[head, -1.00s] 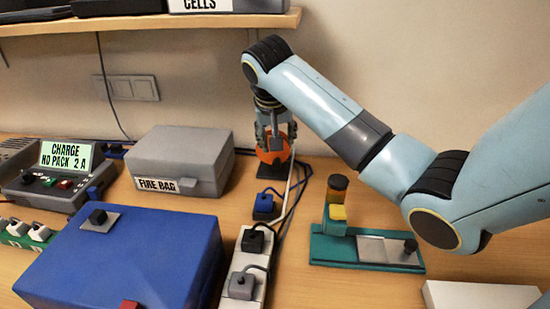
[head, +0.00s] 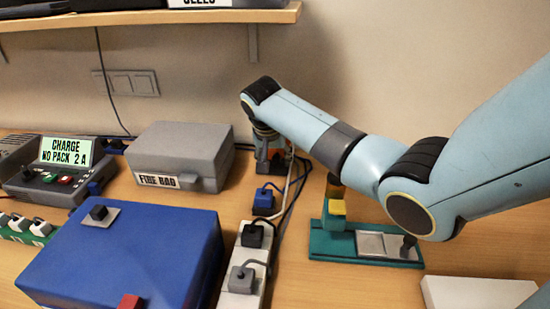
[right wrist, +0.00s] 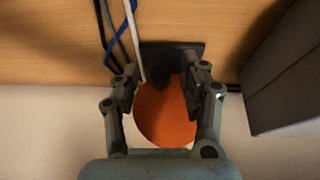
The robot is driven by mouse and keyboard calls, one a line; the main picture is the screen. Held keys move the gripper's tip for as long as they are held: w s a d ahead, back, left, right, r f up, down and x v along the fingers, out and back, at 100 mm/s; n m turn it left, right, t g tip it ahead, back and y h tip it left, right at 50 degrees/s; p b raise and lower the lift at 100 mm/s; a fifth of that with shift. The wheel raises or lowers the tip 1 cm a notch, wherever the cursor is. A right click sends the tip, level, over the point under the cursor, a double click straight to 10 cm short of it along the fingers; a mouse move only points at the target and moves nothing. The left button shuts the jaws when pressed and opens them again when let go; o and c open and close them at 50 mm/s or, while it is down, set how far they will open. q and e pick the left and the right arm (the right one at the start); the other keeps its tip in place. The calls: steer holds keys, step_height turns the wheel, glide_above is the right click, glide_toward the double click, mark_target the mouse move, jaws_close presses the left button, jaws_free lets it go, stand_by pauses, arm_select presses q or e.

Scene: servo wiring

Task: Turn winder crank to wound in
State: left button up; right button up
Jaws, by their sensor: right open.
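The winder is an orange round drum on a dark base at the back of the table. In the right wrist view the orange drum (right wrist: 165,112) lies between and below the fingers, with the dark base (right wrist: 185,55) behind it. My right gripper (right wrist: 160,78) is open, its two fingers on either side of the drum's upper part. I cannot tell whether they touch it. In the head view my right arm and gripper (head: 268,150) hide most of the drum, and only a little orange (head: 289,152) shows. The crank is not clearly visible. My left gripper is not in view.
White, blue and black cables (right wrist: 122,35) run beside the base. A grey fire bag box (head: 180,152) stands left of the winder. A blue case (head: 125,255), a power strip (head: 245,265) and a teal fixture (head: 345,247) stand in front. A shelf hangs above.

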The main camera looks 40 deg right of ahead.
jaws_close()
stand_by(0.3)
steer(key=shift+t+y+p, duration=0.3)
steer(key=shift+t+p, duration=0.1)
steer(key=shift+p, duration=0.3)
steer(key=shift+m+t+y+p, duration=0.3)
steer(key=shift+t+y+p, duration=0.35)
steer(key=shift+p, duration=0.3)
steer(key=shift+w+a+f+t+y+p, duration=0.1)
steer(key=shift+f+t+y+p, duration=0.2)
steer(key=shift+t+y, duration=0.4)
steer(key=shift+w+a+m+t+y, duration=0.15)
steer(key=shift+m+t+y, duration=0.25)
steer(key=shift+t, duration=0.45)
